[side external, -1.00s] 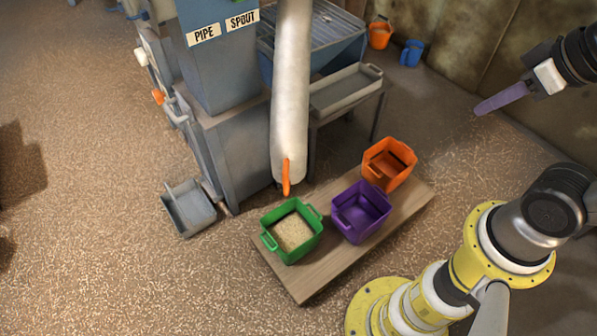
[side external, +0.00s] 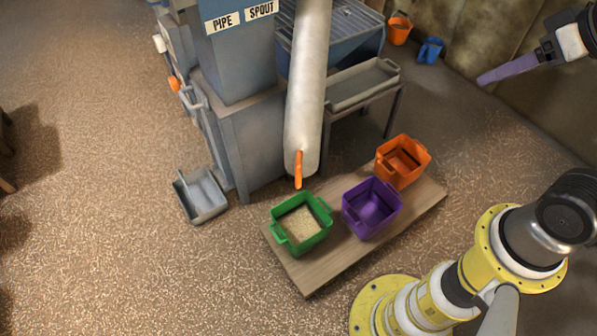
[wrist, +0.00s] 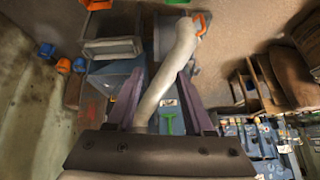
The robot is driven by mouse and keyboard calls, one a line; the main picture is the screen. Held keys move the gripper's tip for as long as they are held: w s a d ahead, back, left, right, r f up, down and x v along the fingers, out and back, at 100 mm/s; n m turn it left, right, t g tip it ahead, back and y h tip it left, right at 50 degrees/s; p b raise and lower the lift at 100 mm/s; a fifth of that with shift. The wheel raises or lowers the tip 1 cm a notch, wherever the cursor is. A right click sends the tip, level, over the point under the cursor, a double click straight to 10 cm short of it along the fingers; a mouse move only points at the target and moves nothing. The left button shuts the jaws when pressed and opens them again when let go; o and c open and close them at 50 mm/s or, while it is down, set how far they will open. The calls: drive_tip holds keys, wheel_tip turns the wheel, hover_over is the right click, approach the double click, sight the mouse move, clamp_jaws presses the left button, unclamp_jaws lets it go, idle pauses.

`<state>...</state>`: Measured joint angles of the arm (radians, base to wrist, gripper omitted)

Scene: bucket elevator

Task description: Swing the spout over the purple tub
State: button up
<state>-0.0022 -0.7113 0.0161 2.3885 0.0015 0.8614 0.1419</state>
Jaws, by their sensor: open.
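The spout (side external: 308,100) is a long pale pipe hanging from the machine. Its lower end, with an orange handle (side external: 298,170), is above the back edge of the green tub (side external: 302,224), which holds grain. The purple tub (side external: 371,208) stands to the right of the green one and looks empty. My gripper (side external: 490,78), with purple fingers, is at the upper right, well apart from the spout and tubs. In the wrist view my gripper (wrist: 160,75) is open, with the pipe (wrist: 165,80) showing beyond and between the fingers; the orange handle (wrist: 201,22) is at the top.
An orange tub (side external: 403,162) stands right of the purple one on a wooden board (side external: 345,260). A grey tray on a stand (side external: 360,85) is behind the spout. The machine (side external: 245,140) is to its left. A grey scoop-like bin (side external: 200,195) lies on the floor.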

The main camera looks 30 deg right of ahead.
drive_tip(key=w+a+m+g, duration=0.1)
drive_tip(key=w+a, duration=0.2)
drive_tip(key=w, duration=0.6)
drive_tip(key=w+a, duration=0.2)
drive_tip(key=w, duration=0.7)
drive_tip(key=n+g, duration=0.1)
drive_tip(key=g, duration=0.5)
hover_over(298, 178)
drive_tip(key=f, duration=2)
drive_tip(key=w+f, duration=0.1)
drive_tip(key=f, duration=0.9)
drive_tip(key=shift+d+f, duration=0.1)
drive_tip(key=shift+d, duration=0.3)
drive_tip(key=shift+s+a+f, duration=0.15)
drive_tip(key=shift+s+f, duration=0.05)
drive_tip(key=shift+f, duration=0.1)
wheel_tip(298, 178, down, 13)
drive_tip(key=shift+f, duration=0.1)
drive_tip(key=shift+c, duration=0.4)
